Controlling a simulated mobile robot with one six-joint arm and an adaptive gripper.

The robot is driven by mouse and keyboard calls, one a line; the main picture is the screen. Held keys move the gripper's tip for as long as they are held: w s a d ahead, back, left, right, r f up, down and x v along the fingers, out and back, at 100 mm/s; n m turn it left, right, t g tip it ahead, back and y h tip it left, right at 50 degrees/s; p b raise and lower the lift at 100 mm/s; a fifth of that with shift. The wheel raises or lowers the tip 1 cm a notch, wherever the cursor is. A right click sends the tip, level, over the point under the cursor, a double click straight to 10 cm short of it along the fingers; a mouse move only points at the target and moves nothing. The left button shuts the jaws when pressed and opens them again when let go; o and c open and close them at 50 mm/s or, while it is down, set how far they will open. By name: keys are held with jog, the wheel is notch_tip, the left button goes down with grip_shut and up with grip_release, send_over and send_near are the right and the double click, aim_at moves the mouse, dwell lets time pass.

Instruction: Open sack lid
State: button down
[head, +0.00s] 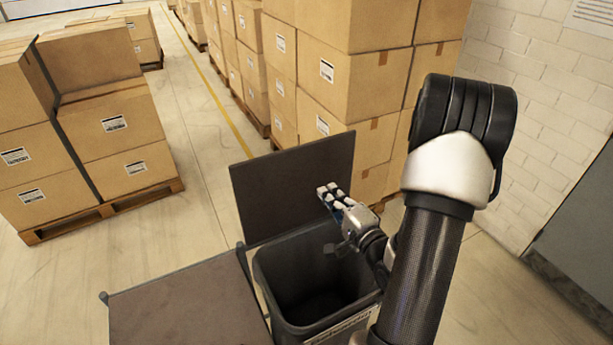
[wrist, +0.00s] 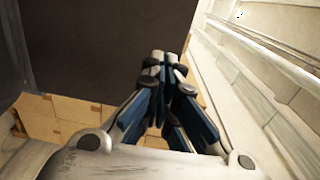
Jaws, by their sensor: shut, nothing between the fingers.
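A dark grey bin (head: 262,275) stands at the bottom middle of the head view, with a printed label on its front rim. Its inside shows dark, and I see nothing in it. A dark lid panel (head: 285,185) stands raised, nearly upright, behind the bin opening. The same panel fills the upper left of the wrist view (wrist: 100,50). My gripper (head: 328,191) is in front of the raised panel, above the bin's right side. In the wrist view my gripper (wrist: 160,60) has its fingertips together with nothing between them. I cannot tell whether the fingertips touch the panel.
A second dark flat panel (head: 185,305) lies level to the left of the bin. Stacked cartons (head: 345,85) stand close behind the raised lid. More cartons on a pallet (head: 120,205) stand at left. A white brick wall (head: 540,90) is at right. Floor is clear between the stacks.

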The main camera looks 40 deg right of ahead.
aim_at(301, 159)
jog(key=b+x, duration=0.5)
jog(key=x, duration=0.7)
jog(key=shift+w+r, duration=0.15)
jog(key=shift+w, duration=0.1)
jog(key=shift+w+r, duration=0.1)
jog(key=shift+w, duration=0.15)
jog(key=shift+g, duration=0.9)
jog(key=w+p, duration=0.2)
jog(key=w+d+p, duration=0.1)
jog(key=w+p, duration=0.1)
jog(key=p, duration=0.1)
jog(key=shift+r, duration=0.2)
jog(key=shift+w+d+f+y+p, duration=0.15)
jog(key=shift+w+f+y+p, duration=0.05)
jog(key=shift+w+y+p, duration=0.2)
jog(key=shift+f+h, duration=0.15)
jog(key=shift+h, duration=0.15)
